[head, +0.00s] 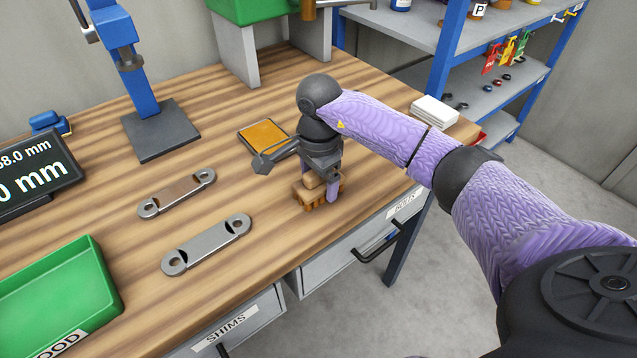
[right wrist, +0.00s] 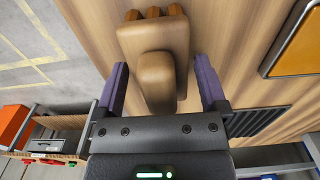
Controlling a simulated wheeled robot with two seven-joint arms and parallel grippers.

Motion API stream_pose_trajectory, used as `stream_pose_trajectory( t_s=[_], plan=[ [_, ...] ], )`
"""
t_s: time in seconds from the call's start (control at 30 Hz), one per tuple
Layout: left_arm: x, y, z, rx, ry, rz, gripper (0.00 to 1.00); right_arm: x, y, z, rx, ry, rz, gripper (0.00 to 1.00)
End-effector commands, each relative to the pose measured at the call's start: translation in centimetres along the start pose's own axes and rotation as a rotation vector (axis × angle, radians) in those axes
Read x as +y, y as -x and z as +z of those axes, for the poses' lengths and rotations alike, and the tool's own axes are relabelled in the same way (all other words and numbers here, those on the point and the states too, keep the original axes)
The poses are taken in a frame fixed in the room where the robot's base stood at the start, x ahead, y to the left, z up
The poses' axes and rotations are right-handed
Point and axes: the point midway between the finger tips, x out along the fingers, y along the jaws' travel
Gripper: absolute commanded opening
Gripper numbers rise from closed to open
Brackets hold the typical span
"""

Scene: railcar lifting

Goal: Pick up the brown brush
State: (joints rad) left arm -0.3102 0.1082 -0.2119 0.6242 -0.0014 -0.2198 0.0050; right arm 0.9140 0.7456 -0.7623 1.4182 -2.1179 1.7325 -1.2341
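The brown brush (head: 303,194) sits on the wooden bench near its front edge, just under my right gripper (head: 320,184). In the right wrist view the brush (right wrist: 140,42) shows a wide tan block with a raised rounded grip (right wrist: 157,78) and darker bristles at its far end. My right gripper (right wrist: 162,84) points down, its two purple fingers apart on either side of the raised grip. Gaps show between each finger and the grip. In the head view the gripper partly hides the brush. My left gripper is not in view.
An orange pad in a dark tray (head: 263,135) lies behind the brush. Two metal links (head: 178,193) (head: 206,245), a green bin (head: 92,262) and a display (head: 38,172) stand to the left. White pads (head: 434,111) lie at the right. The bench front has drawers (head: 345,262).

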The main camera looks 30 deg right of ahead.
Motion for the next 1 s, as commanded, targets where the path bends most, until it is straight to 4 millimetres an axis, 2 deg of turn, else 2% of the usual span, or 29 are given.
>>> stream_pose_trajectory(
  t_s=[0.03,0.07,0.4,0.57,0.63,0.9,1.0],
  plan=[
    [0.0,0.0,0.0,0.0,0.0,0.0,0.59,0.0,0.0,0.0,0.0,0.0,0.0,0.79],
    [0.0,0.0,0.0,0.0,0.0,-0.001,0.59,0.0,0.0,0.0,0.0,0.0,0.0,0.72],
    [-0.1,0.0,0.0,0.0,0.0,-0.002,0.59,0.0,0.0,0.0,0.0,0.0,0.0,0.0],
    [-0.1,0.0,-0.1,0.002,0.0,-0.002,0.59,0.0,0.1,0.0,0.0,0.0,0.0,0.0],
    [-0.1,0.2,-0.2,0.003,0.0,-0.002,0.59,0.0,0.7,0.0,0.001,-0.001,-0.002,0.0],
    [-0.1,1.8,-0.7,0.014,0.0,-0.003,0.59,-0.1,7.7,0.0,0.001,-0.001,-0.006,0.0],
    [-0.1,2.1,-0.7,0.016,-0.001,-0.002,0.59,-0.1,9.3,0.0,0.0,0.0,-0.003,0.0]
  ],
)
